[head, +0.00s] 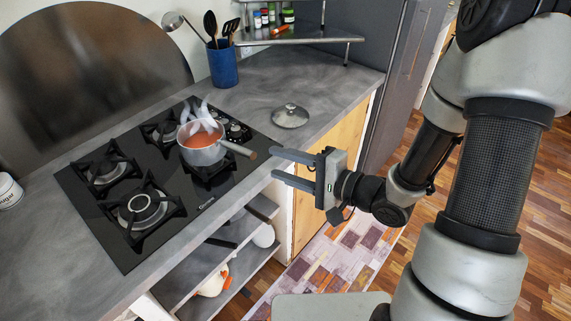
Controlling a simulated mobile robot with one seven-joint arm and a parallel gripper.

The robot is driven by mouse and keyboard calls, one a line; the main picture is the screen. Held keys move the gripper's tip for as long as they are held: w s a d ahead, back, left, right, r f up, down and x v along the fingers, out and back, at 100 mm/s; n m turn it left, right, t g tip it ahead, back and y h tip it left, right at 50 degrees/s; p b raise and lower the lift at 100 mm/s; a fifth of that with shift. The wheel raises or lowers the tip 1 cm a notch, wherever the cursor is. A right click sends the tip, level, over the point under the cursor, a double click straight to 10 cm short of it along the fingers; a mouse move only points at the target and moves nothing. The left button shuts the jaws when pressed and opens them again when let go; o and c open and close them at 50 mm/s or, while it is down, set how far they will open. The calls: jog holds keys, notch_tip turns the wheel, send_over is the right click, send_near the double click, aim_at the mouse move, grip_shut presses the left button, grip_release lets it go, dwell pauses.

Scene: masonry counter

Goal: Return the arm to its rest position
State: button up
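My gripper (292,169) is open, with two grey fingers apart and nothing visible between them. It points left, near the front edge of the counter, with its fingertips close to the handle end of the pot in the picture. I cannot tell the exact gap in depth. My arm (500,170) fills the right side of the view and is bent, reaching towards the counter. The pot (205,156) stands on a right-hand burner of the black hob (120,235). It holds red-orange contents, with pale steam above it.
A lid (290,115) lies on the grey counter (270,75) right of the hob. A blue utensil holder (222,67) and a small raised shelf (300,36) stand behind. Open shelves (205,272) are below the counter. The wooden floor (437,205) shows at right.

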jog(key=w+d+r+n+t+h, duration=0.1)
jog(key=w+d+r+n+h, duration=0.15)
jog(key=d+h, duration=0.2)
jog(key=w+d+r+n+h, duration=0.1)
jog(key=w+d+n+h, duration=0.1)
jog(key=w+d+h, duration=0.3)
jog(key=s+d+r+h, duration=0.4)
jog(key=d+r, duration=0.2)
jog(key=d, duration=0.2)
jog(key=s+a+r+n+g, duration=0.2)
jog(key=s+r, duration=0.1)
jog(key=s, duration=0.6)
jog(key=s+a+r+n+g+p, duration=0.1)
jog(key=s+r+n+g, duration=0.1)
jog(key=s, duration=0.8)
notch_tip(320, 180, up, 2)
jog(key=shift+a+r+n, duration=0.15)
jog(key=shift+a+n, duration=0.2)
jog(key=shift+n, duration=0.1)
